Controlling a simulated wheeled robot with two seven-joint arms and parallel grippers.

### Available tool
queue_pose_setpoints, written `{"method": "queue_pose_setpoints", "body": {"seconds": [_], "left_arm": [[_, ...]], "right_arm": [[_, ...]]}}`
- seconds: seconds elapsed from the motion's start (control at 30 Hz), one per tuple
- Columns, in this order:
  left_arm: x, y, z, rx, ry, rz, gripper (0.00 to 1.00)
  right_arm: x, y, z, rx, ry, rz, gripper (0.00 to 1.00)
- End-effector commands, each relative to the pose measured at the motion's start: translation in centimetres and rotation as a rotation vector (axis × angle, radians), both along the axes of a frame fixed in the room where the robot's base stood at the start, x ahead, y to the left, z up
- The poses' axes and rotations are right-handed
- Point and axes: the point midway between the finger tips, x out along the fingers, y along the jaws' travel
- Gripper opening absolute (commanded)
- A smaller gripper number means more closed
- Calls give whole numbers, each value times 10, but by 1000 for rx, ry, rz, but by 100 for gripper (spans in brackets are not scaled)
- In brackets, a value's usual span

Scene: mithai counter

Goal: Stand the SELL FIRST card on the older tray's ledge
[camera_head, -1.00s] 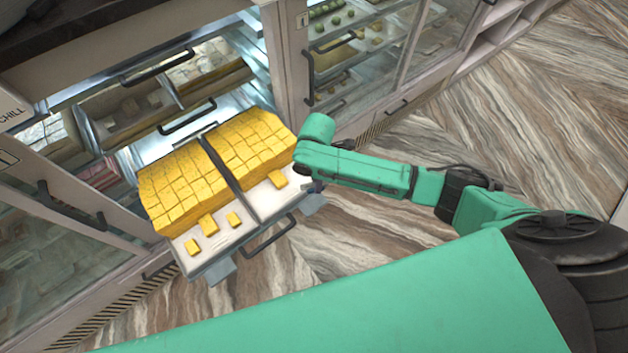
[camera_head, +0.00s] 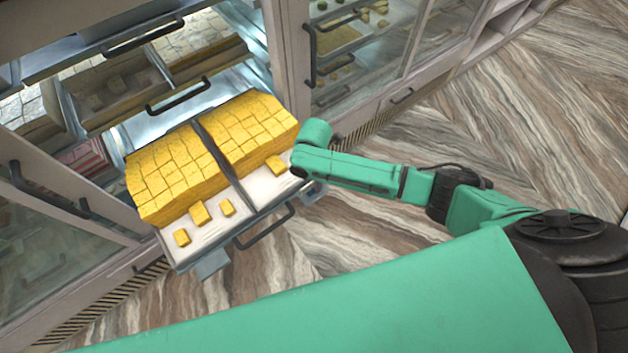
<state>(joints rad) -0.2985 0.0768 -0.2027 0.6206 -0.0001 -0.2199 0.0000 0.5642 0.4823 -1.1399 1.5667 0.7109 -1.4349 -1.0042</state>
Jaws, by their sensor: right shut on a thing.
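The pulled-out drawer holds two trays of yellow sweets, a left tray (camera_head: 208,236) and a right tray (camera_head: 262,190), split by a dark divider (camera_head: 222,165). I cannot tell which tray is older. My right gripper (camera_head: 304,181) is at the right tray's front right corner, mostly hidden behind its own green wrist. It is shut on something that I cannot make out. No SELL FIRST card shows clearly. My left gripper is out of view.
The drawer's dark handle (camera_head: 264,227) sticks out in front. Behind are more drawers with handles (camera_head: 178,95). A glass door (camera_head: 60,225) stands at left and glass-fronted cabinets (camera_head: 385,50) at right. The wood-patterned floor (camera_head: 400,245) is clear.

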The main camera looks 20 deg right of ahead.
Motion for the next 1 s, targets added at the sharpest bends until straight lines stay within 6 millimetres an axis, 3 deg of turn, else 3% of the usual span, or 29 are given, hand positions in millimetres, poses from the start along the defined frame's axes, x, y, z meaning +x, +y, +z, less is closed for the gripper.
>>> {"method": "queue_pose_setpoints", "body": {"seconds": [0.1, 0.37, 0.4, 0.5, 0.87, 1.0], "left_arm": [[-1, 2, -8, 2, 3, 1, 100], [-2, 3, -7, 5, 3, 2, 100], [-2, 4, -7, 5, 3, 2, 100], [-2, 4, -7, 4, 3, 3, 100], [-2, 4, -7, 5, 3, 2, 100], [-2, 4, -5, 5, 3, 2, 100]], "right_arm": [[0, 0, -11, 0, 0, 1, 0], [0, 0, -12, 0, 1, 0, 0], [0, 0, -12, 0, 0, 0, 35], [0, 0, -12, 0, 0, 0, 66], [0, 1, -11, 0, -1, 0, 66], [1, 1, -2, 2, -2, 0, 66]]}}
